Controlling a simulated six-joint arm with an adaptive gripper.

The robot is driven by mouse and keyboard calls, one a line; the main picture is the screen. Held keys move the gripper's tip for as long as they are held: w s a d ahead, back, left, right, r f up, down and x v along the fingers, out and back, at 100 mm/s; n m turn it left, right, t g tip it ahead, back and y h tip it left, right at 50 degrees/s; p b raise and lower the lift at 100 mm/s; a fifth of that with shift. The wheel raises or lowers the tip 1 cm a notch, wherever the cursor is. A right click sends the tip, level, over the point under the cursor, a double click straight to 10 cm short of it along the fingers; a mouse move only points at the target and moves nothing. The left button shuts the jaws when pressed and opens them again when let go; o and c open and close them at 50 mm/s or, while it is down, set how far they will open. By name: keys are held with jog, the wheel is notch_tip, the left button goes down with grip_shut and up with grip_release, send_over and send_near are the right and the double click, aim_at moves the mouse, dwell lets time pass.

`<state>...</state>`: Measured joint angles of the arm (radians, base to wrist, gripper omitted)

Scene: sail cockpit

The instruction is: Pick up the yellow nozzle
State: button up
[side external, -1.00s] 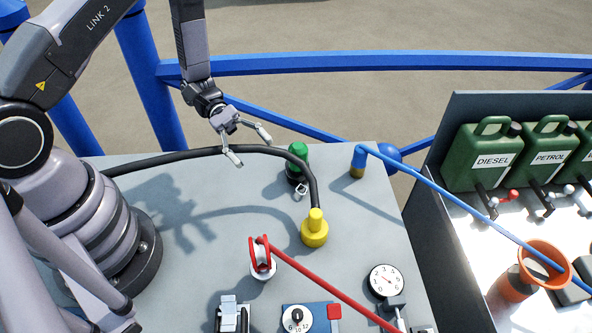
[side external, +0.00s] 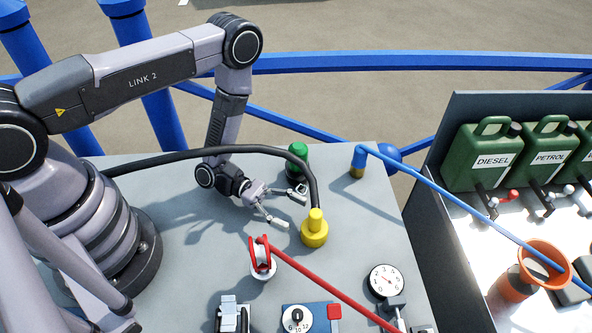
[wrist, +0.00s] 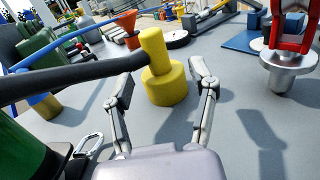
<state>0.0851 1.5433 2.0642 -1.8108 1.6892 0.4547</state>
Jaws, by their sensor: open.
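The yellow nozzle (side external: 314,231) stands upright on the grey table, with a wide round base and a narrower top. A black hose (side external: 262,151) runs into its top. My gripper (side external: 293,208) is open and low over the table, just left of the nozzle and pointing at it. In the wrist view the nozzle (wrist: 165,82) stands ahead, roughly between the two open fingertips (wrist: 163,80) and a little beyond them. The hose (wrist: 75,77) crosses over the left finger side. Nothing is held.
A green-topped post with a carabiner (side external: 298,155) stands behind the gripper. A red rope on a silver winch (side external: 262,266) is in front. A blue rope (side external: 440,205) crosses at right from a blue-topped post (side external: 358,160). A gauge (side external: 386,281) sits front right.

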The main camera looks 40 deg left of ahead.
aim_at(315, 221)
jog(key=shift+w+d+r, duration=0.1)
jog(key=shift+w+d, duration=0.15)
jog(key=shift+d, duration=0.65)
jog(key=shift+w+d+f, duration=0.1)
jog(key=shift+w+d, duration=0.1)
jog(key=shift+d, duration=0.65)
jog(key=shift+w+d+r, duration=0.1)
jog(key=shift+w+d, duration=0.15)
jog(key=shift+d, duration=0.65)
grip_shut()
